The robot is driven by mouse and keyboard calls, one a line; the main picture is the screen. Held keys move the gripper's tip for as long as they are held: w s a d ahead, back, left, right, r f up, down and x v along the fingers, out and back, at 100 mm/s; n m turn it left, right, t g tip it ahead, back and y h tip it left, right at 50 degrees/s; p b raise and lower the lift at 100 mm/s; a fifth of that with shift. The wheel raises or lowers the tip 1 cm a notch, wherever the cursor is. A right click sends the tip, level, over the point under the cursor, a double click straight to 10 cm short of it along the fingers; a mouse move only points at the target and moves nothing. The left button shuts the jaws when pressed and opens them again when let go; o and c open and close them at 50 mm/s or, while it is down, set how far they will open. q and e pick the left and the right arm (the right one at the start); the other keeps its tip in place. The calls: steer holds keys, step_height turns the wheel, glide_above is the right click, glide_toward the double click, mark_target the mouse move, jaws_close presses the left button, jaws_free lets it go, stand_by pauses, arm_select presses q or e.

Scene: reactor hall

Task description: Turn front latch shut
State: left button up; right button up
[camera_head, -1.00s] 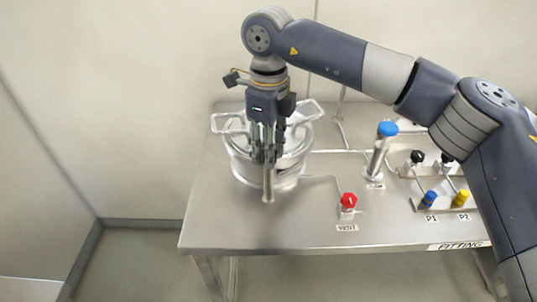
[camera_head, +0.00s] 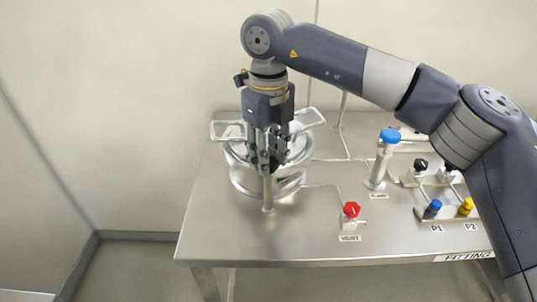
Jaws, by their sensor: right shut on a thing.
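The round steel vessel (camera_head: 243,184) stands at the left part of the steel table, with a loop handle on each side of its lid. The front latch (camera_head: 268,192) is a pale upright bar at the vessel's front. My right gripper (camera_head: 268,168) points down over the front of the vessel and is shut on the latch's upper part. The gripper hides the top of the latch and the middle of the lid. My left gripper is not in view.
On the steel table (camera_head: 260,240), a red VENT knob (camera_head: 351,210) stands right of the vessel. A blue-capped cylinder (camera_head: 380,165) and blue (camera_head: 433,208) and yellow (camera_head: 466,206) fittings stand farther right. Thin tubes run between them. The front left tabletop is clear.

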steer(key=o, duration=1)
steer(key=shift+o, duration=0.2)
steer(key=shift+r, duration=0.25)
step_height(320, 180, up, 12)
steer(key=shift+f, duration=0.25)
steer(key=shift+r, duration=0.1)
